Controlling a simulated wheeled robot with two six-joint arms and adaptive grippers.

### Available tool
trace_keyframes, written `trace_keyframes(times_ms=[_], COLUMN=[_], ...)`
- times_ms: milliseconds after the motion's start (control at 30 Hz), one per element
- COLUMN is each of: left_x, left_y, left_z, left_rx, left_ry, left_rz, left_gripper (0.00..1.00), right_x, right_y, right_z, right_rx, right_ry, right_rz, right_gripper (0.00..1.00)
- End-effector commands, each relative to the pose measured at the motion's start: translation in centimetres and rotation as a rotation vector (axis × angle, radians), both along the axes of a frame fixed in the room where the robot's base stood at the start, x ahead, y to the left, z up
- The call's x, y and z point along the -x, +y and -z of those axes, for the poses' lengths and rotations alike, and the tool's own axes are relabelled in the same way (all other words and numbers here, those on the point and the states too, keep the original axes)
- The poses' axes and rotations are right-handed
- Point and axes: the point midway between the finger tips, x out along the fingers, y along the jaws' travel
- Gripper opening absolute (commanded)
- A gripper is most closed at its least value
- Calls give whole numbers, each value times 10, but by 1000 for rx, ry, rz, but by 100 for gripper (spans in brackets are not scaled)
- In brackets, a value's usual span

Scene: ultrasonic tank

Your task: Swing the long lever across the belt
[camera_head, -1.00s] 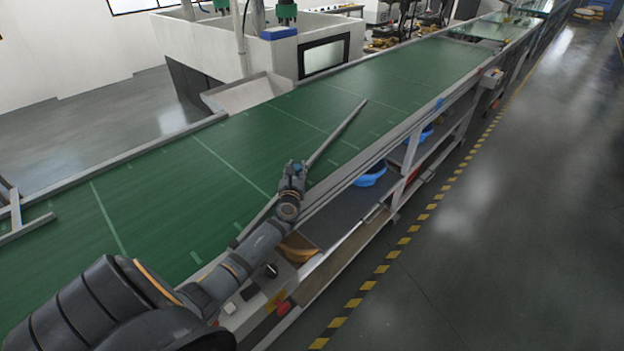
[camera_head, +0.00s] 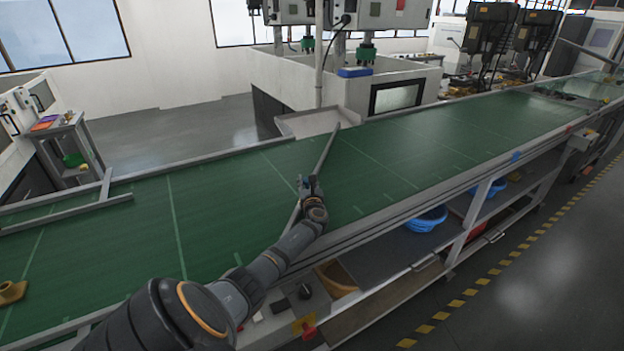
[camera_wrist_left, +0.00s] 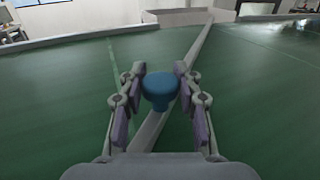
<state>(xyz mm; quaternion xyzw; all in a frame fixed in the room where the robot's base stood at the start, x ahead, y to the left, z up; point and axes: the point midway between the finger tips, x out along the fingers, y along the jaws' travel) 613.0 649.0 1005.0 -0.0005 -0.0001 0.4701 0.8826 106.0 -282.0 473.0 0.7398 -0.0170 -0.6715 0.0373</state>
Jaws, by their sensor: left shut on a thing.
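The long lever (camera_head: 326,151) is a thin grey bar lying slantwise over the green belt (camera_head: 225,205). Its far tip is near the belt's far edge, by the chute. Its near part passes behind my arm. My left gripper (camera_head: 306,184) is at the lever over the belt, shut on its blue knob. In the left wrist view the blue knob (camera_wrist_left: 160,88) stands between the two fingers, with the grey lever (camera_wrist_left: 190,65) running under it and away to the upper right. My right gripper is not in view.
A pale chute (camera_head: 308,122) meets the belt's far edge. A second grey bar (camera_head: 60,213) lies at the belt's left, with a yellow part (camera_head: 11,291) nearer. Blue bins (camera_head: 428,219) sit on the shelf below. The belt to the right is clear.

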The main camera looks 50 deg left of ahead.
Motion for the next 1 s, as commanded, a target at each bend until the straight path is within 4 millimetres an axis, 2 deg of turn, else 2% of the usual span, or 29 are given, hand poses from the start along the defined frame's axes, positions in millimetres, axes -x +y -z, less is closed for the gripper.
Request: trace_keyframes(times_ms=[333, 367, 500, 833, 1000], left_x=[3, 3, 3, 2, 13], left_y=[2, 2, 2, 0, -16], left_z=[4, 4, 3, 1, 1], left_rx=[-1, -1, -1, -2, -4], left_ry=[9, 9, 7, 3, 4], left_rz=[-9, -9, -8, -3, -2], left_gripper=[0, 35, 54, 56, 56], right_x=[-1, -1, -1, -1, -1], right_y=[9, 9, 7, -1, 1], right_z=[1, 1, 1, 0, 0], right_rx=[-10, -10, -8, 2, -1], right_ry=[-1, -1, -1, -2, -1], right_rz=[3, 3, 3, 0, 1], right_gripper=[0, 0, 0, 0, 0])
